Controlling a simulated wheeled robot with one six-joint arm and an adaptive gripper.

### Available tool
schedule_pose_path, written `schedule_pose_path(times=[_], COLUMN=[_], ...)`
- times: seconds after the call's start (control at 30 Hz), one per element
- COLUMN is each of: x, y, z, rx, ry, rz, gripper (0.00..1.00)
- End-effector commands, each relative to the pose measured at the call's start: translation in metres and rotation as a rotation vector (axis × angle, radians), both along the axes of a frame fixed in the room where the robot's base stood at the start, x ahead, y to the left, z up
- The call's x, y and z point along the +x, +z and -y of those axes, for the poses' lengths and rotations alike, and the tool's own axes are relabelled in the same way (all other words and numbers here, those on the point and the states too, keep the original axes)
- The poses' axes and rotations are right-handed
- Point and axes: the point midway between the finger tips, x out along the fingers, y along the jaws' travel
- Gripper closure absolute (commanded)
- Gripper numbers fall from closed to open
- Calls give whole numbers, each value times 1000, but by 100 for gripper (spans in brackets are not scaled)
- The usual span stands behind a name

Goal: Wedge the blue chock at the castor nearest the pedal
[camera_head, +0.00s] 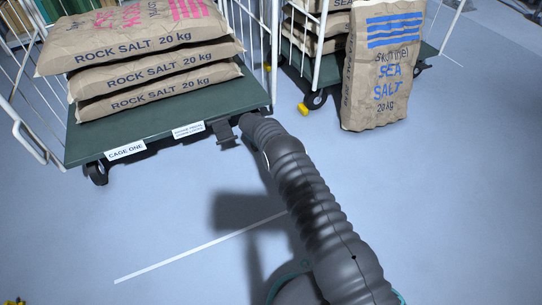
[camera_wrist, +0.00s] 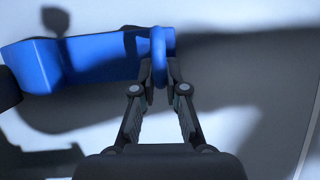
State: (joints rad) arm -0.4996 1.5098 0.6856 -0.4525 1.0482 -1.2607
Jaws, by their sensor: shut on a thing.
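In the wrist view my gripper (camera_wrist: 160,86) is shut on the ring handle of the blue chock (camera_wrist: 95,58). The chock extends left from the fingers, close to the pale floor. Its left end is beside a dark rounded thing (camera_wrist: 8,88) at the picture edge, perhaps a castor; whether they touch I cannot tell. In the head view the cage marked CAGE ONE (camera_head: 150,128) has a dark pedal (camera_head: 228,138) on its front edge. A castor (camera_head: 96,173) shows under its front left corner. My arm hides the chock, my gripper and the area right of the pedal.
Rock salt bags (camera_head: 150,72) lie stacked on the cage. A second cage with a castor (camera_head: 316,99) and a yellow piece (camera_head: 303,109) stands behind, right. A sea salt bag (camera_head: 378,75) stands upright before it. The floor in front is clear, with a white line (camera_head: 200,249).

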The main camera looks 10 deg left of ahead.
Motion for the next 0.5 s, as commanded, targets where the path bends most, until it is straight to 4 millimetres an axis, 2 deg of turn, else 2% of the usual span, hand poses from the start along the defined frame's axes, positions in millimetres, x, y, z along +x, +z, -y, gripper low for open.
schedule_pose_path(times=[0.37, 0.4, 0.5], x=[5, 5, 4], y=[0, 0, 0], z=[-5, -6, -6], rx=[9, 9, 9], ry=[9, 9, 9], rz=[14, 15, 13], gripper=[100, 85, 60])
